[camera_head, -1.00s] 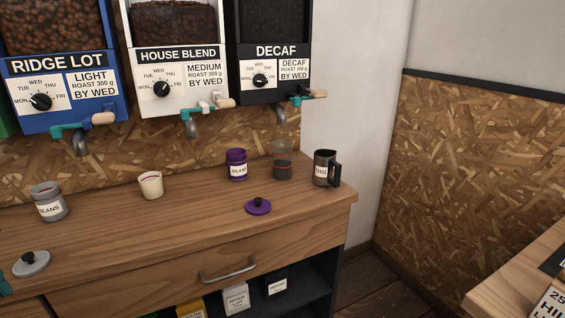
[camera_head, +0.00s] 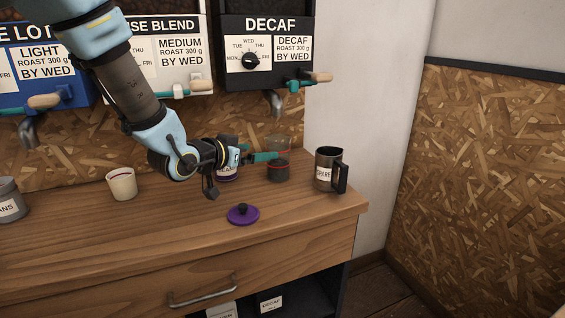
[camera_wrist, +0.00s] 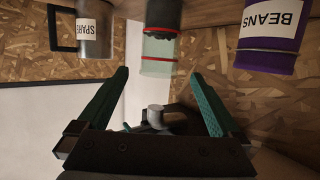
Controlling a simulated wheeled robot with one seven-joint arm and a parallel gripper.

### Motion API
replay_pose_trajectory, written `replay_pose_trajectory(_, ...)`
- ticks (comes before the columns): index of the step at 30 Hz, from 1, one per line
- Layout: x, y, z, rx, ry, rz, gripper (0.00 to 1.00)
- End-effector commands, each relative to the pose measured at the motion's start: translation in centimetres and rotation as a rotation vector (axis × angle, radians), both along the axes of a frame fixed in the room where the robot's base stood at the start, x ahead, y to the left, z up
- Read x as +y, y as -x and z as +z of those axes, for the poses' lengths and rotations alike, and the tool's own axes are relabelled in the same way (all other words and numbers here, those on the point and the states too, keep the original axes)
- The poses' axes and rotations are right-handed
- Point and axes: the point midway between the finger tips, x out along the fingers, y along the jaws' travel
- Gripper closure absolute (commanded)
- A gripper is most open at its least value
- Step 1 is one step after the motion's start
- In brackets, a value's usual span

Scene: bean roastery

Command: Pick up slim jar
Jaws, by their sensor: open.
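The slim jar (camera_head: 279,170) is clear, with red bands and dark contents low inside. It stands upright on the wooden counter below the DECAF dispenser. In the wrist view, which is upside down, the slim jar (camera_wrist: 159,52) shows at top centre, ahead of and between the two teal fingers. My gripper (camera_head: 264,157) is open and level with the jar's upper part, coming from the left; its fingertips (camera_wrist: 158,74) are spread with nothing held. In the head view a finger overlaps the jar's left edge; I cannot tell if they touch.
A purple BEANS jar (camera_head: 228,175) stands left of the slim jar, partly hidden by my gripper. A dark SPARE jug (camera_head: 326,170) stands close on the right. A purple lid (camera_head: 243,215) lies in front. The DECAF spout (camera_head: 276,103) hangs above. A cream cup (camera_head: 122,184) stands farther left.

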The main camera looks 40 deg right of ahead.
Motion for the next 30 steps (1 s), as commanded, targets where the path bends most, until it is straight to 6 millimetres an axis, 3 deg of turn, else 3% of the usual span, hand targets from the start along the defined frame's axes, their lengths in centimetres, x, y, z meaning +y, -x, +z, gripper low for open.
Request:
replay_pose_trajectory(9,-4.3,-0.8,-1.1,0.0,0.004,-0.004,0.0)
replay_pose_trajectory(16,-5.8,-1.2,-1.5,0.001,0.002,-0.002,0.0)
replay_pose_trajectory(24,-9.2,-2.0,-2.4,0.001,0.002,-0.001,0.0)
replay_pose_trajectory(30,-9.8,-2.3,-2.8,-0.001,0.003,0.0,0.0)
